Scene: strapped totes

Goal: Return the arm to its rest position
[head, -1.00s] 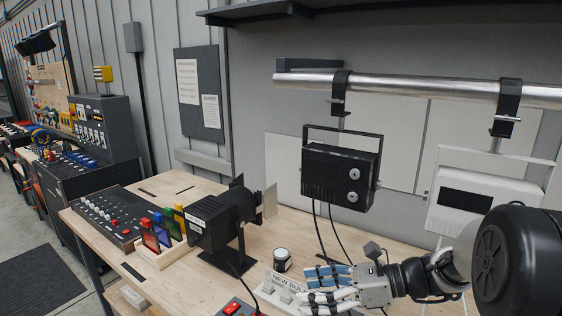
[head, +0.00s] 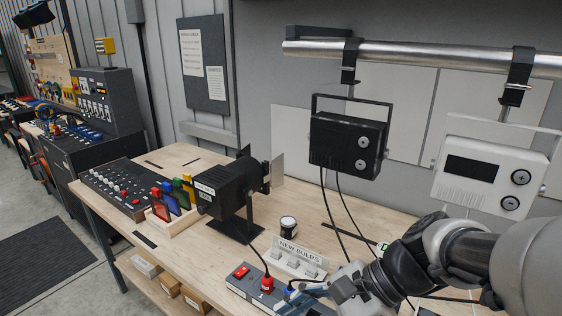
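My gripper (head: 322,304) is at the bottom edge of the head view, low over the front of the wooden workbench (head: 185,229). My grey and black arm reaches in from the right. The gripper's fingers are partly cut off by the frame edge and partly hidden, so whether they are open or shut does not show. It is beside the power strip (head: 240,273) and in front of the "NEW BULBS" holder (head: 297,262). I see no object held in it.
A black lamp (head: 222,187) stands on the bench, with coloured filters (head: 176,197) and a control panel (head: 116,187) to its left. A black floodlight (head: 348,146) and a white one (head: 487,172) hang from a metal pipe (head: 430,57). Cables hang down behind my arm.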

